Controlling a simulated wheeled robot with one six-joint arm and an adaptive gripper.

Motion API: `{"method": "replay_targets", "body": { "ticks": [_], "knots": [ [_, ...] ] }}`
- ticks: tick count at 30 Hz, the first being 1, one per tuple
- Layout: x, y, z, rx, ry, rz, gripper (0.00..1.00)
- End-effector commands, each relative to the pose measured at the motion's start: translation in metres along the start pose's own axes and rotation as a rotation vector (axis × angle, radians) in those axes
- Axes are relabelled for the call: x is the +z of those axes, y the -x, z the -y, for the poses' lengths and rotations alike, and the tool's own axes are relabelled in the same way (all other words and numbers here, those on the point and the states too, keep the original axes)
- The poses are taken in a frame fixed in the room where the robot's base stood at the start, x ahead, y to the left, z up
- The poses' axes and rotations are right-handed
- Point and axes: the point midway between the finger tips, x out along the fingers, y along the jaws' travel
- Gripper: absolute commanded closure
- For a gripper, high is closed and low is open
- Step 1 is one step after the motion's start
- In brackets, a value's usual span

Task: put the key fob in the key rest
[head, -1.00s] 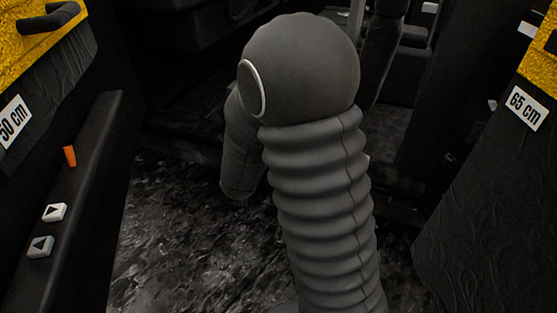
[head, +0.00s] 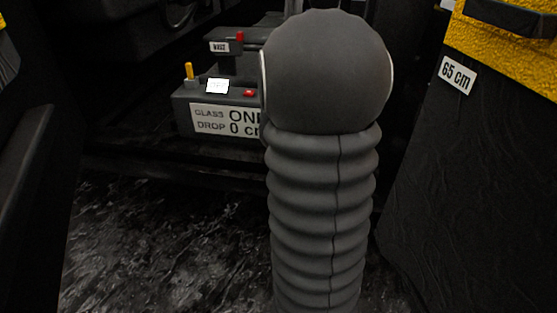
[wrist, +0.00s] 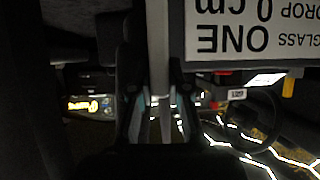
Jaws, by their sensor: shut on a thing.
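My gripper (wrist: 160,115) shows in the middle of the wrist view, its two dark fingers closed on a narrow pale grey piece (wrist: 158,50). I take this piece to be the key fob, seen edge-on; its full shape is hidden. In the head view my own arm covers the centre and hides my gripper. I cannot make out the key rest in either view.
A dark control box (head: 188,112) with a "GLASS ONE, DROP 0 cm" sign (head: 222,121), a yellow lever (head: 189,71) and a red button (head: 249,92) stands behind my arm. Its sign appears upside down and close in the wrist view (wrist: 235,30).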

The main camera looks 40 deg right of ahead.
Motion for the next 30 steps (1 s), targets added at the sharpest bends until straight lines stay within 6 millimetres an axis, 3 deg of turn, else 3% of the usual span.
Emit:
{"method": "replay_targets", "body": {
  "ticks": [1,4,10,14,24,30],
  "knots": [
    [-0.005,-0.002,-0.024,0.029,-0.015,-0.005,1.00],
    [-0.011,-0.003,-0.055,0.065,-0.031,-0.005,1.00],
    [-0.018,-0.003,-0.082,0.097,-0.043,-0.004,1.00],
    [-0.014,-0.012,-0.071,0.096,-0.043,-0.001,1.00],
    [0.008,-0.059,-0.011,0.095,-0.042,-0.001,1.00],
    [0.016,-0.079,0.013,0.097,-0.043,-0.002,1.00]
  ]
}}
